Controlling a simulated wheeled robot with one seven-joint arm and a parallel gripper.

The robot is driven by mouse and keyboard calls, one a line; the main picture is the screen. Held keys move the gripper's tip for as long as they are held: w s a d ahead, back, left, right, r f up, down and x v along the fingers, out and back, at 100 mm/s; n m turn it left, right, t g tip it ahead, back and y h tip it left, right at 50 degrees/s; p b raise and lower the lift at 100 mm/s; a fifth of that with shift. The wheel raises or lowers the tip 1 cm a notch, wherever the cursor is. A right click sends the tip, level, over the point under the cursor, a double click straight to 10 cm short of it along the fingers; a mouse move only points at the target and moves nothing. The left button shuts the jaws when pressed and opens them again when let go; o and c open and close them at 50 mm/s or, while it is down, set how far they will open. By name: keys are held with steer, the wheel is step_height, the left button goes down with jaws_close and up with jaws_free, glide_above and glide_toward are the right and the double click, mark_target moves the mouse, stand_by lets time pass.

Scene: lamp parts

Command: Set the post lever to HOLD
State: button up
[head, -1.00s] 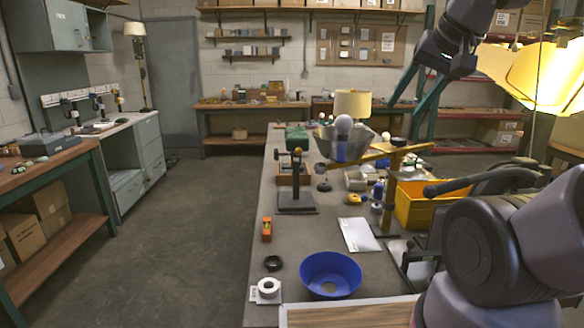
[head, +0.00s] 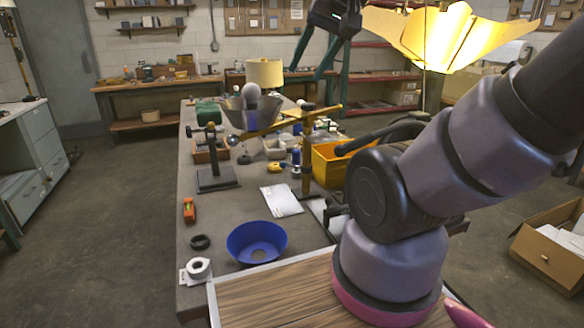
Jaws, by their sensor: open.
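A dark post on a flat black base (head: 215,165) stands upright on the left part of the grey bench. My gripper (head: 335,17) is a dark shape at the top edge of the head view, high above and far right of the post.
A blue bowl (head: 257,242), a tape roll (head: 199,268), a black ring (head: 200,242) and an orange item (head: 189,211) lie in front of the post. A brass-coloured arm on a stand (head: 306,150) and a yellow bin (head: 328,165) stand to the right. A lit lamp shade (head: 440,35) hangs upper right.

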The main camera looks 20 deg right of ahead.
steer(key=c, duration=0.5)
steer(key=shift+w+r, duration=0.15)
steer(key=shift+w, duration=0.1)
jaws_close()
steer(key=w+d+f+g, duration=0.2)
steer(key=w+g, duration=0.1)
steer(key=w, duration=1)
steer(key=w+d+f+g, duration=0.1)
steer(key=w+d+g, duration=0.1)
steer(key=w, duration=1.1)
steer(key=w+d+f+n+g, duration=0.1)
steer(key=w+f+g, duration=0.1)
steer(key=w+f, duration=0.6)
steer(key=w+d+f+n+g+h, duration=0.1)
steer(key=w+f, duration=0.7)
steer(key=f, duration=0.8)
steer(key=shift+d+f+g, duration=0.2)
steer(key=shift+d+g, duration=0.4)
steer(key=shift+g, duration=0.5)
steer(key=shift+s, duration=0.1)
